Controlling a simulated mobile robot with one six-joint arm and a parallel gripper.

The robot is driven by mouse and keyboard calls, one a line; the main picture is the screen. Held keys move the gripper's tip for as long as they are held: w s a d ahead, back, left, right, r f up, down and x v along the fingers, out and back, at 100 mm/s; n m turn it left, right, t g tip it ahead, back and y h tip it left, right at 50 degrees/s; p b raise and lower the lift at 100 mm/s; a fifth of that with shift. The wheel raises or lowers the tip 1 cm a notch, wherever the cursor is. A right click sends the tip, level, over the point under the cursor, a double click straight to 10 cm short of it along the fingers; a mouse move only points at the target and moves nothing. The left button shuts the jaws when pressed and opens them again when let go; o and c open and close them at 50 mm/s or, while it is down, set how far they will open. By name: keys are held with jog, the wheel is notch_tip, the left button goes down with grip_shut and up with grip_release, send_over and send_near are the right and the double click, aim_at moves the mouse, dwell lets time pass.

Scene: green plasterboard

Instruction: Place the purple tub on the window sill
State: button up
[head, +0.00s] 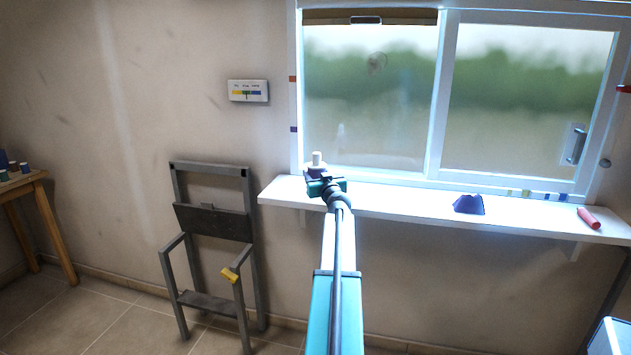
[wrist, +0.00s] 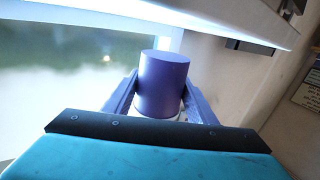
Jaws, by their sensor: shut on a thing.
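The purple tub (head: 314,171) is at the end of my arm in the head view, with a pale part on top. In the wrist view the tub (wrist: 163,84) is a smooth purple cylinder between the two purple-blue fingers. My gripper (head: 320,179) is shut on it. The white window sill (head: 390,205) is a long shelf below the window. The tub appears over the sill's left part, in front of the window's lower left corner. I cannot tell whether it touches the sill. My gripper hides the tub's lower part in the head view.
A dark purple block (head: 468,205) and a red cylinder (head: 589,218) lie on the sill to the right. The sill between my gripper and the block is clear. A grey folding frame (head: 212,224) stands below left. A wooden table (head: 36,190) is at far left.

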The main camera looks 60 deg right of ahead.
jog(key=shift+w+d, duration=0.2)
jog(key=shift+w, duration=0.05)
jog(key=shift+w+d, duration=0.35)
jog(key=shift+w, duration=0.1)
jog(key=shift+w+f+p, duration=0.1)
jog(key=shift+f+p, duration=0.2)
jog(key=shift+f, duration=1.55)
jog(key=shift+f+b, duration=0.15)
jog(key=shift+b, duration=0.15)
jog(key=o, duration=1.2)
jog(key=shift+c, duration=0.2)
jog(key=b+v, duration=0.2)
jog(key=v, duration=1)
